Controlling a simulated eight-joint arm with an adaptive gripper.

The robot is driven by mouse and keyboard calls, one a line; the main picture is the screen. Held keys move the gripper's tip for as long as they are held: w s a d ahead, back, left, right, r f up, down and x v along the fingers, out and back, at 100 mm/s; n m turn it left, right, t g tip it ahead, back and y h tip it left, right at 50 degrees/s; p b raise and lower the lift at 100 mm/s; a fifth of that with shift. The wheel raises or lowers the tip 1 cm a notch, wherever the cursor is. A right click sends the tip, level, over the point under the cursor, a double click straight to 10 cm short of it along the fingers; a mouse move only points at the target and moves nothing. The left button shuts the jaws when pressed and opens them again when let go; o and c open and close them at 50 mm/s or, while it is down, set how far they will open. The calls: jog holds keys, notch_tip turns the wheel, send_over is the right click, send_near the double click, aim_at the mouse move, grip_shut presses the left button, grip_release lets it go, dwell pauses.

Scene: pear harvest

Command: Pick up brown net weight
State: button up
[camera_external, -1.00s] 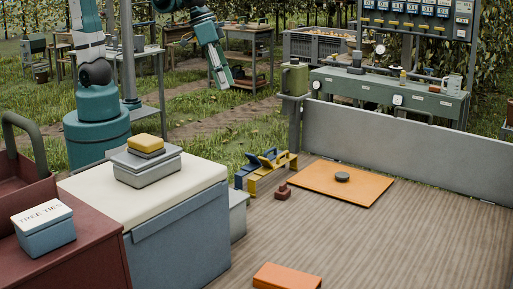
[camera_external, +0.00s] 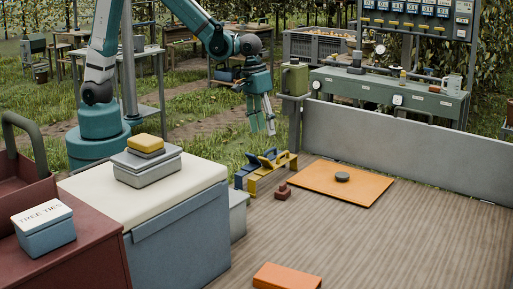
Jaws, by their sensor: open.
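A small reddish-brown block with a raised knob, which looks like the brown net weight (camera_external: 283,191), sits on the wooden deck. It is just left of an orange board (camera_external: 330,190) and in front of a yellow and blue stand. My gripper (camera_external: 262,130) hangs fingers down in the air, above and a little left of the brown block in the picture. Its two fingers are apart with nothing between them. How high it is over the deck is hard to judge.
A dark round disc (camera_external: 342,177) lies on the orange board. The yellow stand with blue pieces (camera_external: 268,168) stands close behind the brown block. A cream-topped blue chest (camera_external: 150,205) is at left, and a low grey wall (camera_external: 400,150) at back. The deck's right side is clear.

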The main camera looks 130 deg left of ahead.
aim_at(283, 183)
jog(key=a+f+n+b, duration=0.1)
jog(key=a+f, duration=0.3)
jog(key=f, duration=0.4)
jog(key=a+f+n+g+b, duration=0.1)
jog(key=a+f+n+b, duration=0.1)
jog(key=a+f, duration=0.3)
jog(key=a+f+n+b, duration=0.2)
jog(key=a+f, duration=0.3)
jog(key=f, duration=0.6)
jog(key=shift+s+a+g+h+b, duration=0.15)
jog(key=shift+g+h+b, duration=0.25)
jog(key=shift+b, duration=0.45)
jog(key=shift+f, duration=0.1)
jog(key=shift+f+b, duration=0.3)
jog(key=shift+f, duration=0.85)
jog(key=shift+f, duration=0.15)
jog(key=shift+f+b, duration=0.95)
jog(key=shift+f, duration=1.5)
jog(key=c, duration=1.2)
